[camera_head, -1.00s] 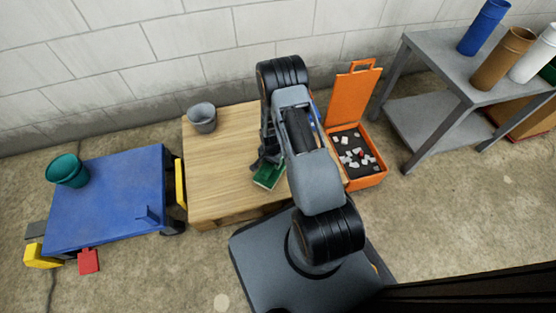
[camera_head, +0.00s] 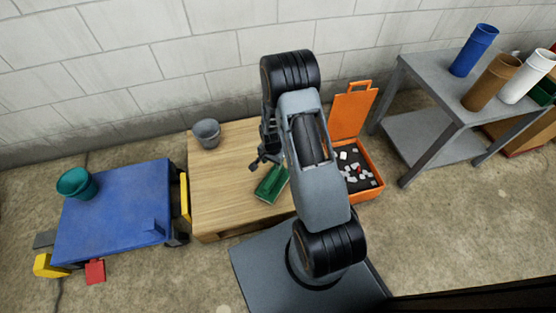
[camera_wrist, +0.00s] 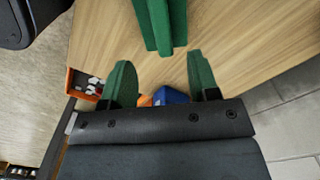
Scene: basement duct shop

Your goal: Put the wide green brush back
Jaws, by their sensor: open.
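A green object (camera_head: 272,185) with raised long sides lies near the front edge of the wooden table (camera_head: 220,175). I cannot tell whether it is the wide green brush or a holder. Part of a green ridged piece (camera_wrist: 160,22) shows at the top of the wrist view, beyond my fingertips. My gripper (camera_head: 260,160) is above the table, just behind the green object and apart from it. In the wrist view my gripper (camera_wrist: 161,80) is open, with green fingertips and nothing between them. My arm hides part of the table's right side.
A grey cup (camera_head: 207,134) stands at the table's back left. An orange case (camera_head: 369,188) with grey and white pieces lies open at right. A blue cart (camera_head: 110,215) with a teal pot (camera_head: 77,184) stands left. A grey shelf (camera_head: 430,85) holds several cylinders.

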